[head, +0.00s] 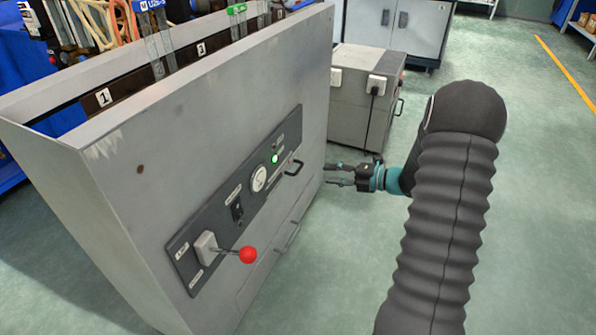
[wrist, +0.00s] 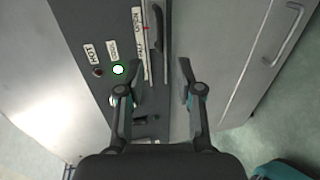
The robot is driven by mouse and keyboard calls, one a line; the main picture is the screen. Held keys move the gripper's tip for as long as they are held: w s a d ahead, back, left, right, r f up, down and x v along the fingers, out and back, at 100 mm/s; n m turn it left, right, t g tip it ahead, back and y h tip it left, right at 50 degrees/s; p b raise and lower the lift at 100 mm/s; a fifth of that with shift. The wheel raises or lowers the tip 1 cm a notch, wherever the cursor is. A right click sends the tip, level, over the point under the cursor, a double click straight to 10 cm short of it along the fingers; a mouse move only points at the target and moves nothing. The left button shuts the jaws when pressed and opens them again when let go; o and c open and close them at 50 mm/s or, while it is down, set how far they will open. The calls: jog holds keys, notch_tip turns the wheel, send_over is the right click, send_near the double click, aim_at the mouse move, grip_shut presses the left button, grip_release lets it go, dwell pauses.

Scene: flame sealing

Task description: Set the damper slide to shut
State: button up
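The damper slide (head: 294,167) has a black handle at the right end of the dark control panel on the cabinet's front. In the wrist view the handle (wrist: 157,28) lies at the top, beside a white scale strip with a small red mark; I cannot read its setting. My gripper (head: 328,175) is to the right of the handle in the head view, near the cabinet's right edge. In the wrist view its two fingers (wrist: 161,70) are spread and nothing shows held between them. The handle's lower end lies just above the gap between the fingertips, apart from them.
The panel (head: 222,226) also carries a red-knobbed lever (head: 247,254), a black switch (head: 237,209), a round gauge (head: 259,179) and a lit green lamp (head: 275,159). A drawer handle (head: 292,237) sits below. A grey box unit (head: 353,109) stands behind; open floor lies right.

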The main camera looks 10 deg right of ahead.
aim_at(298, 170)
jog(key=x, duration=1.1)
jog(key=shift+w+a+b, duration=0.15)
jog(key=shift+a+b, duration=0.05)
jog(key=shift+b, duration=0.2)
jog(key=shift+c, duration=0.3)
grip_shut()
